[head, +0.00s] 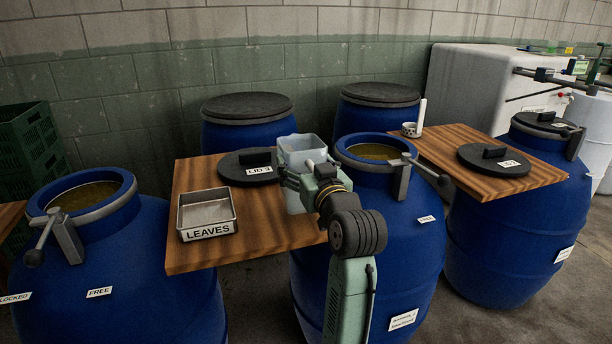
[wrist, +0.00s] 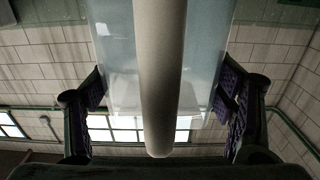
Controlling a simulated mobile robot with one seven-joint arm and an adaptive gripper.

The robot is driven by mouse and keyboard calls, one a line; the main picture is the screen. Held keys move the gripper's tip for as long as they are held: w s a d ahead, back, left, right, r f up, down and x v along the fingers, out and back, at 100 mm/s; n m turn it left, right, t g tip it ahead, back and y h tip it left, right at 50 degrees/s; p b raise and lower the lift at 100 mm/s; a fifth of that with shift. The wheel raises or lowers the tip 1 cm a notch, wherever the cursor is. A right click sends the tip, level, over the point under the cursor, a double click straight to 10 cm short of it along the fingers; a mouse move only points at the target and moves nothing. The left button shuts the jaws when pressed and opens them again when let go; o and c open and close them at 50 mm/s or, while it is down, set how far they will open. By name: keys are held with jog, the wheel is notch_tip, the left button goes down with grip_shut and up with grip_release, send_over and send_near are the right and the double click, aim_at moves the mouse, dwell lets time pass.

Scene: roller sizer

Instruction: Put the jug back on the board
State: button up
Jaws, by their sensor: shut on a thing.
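The jug (head: 302,147) is a pale translucent square-sided container with an open top. It is upright at the right end of the left wooden board (head: 240,235), beside the open middle barrel; I cannot tell whether its base touches the board. My gripper (head: 306,181) is shut on the jug and hides part of its front. In the wrist view the jug (wrist: 118,60) fills the upper middle, with a thick grey handle (wrist: 160,80) down its centre. Dark padded fingers stand on either side of it.
A metal LEAVES tray (head: 207,214) and a black LID 3 (head: 246,168) lie on the left board. Open blue barrels stand left (head: 93,250) and middle (head: 375,225). The right board (head: 450,150) bears a black lid (head: 494,160) and small cup (head: 411,130).

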jog(key=shift+f, duration=1.7)
jog(key=shift+f, duration=0.2)
jog(key=o, duration=1.8)
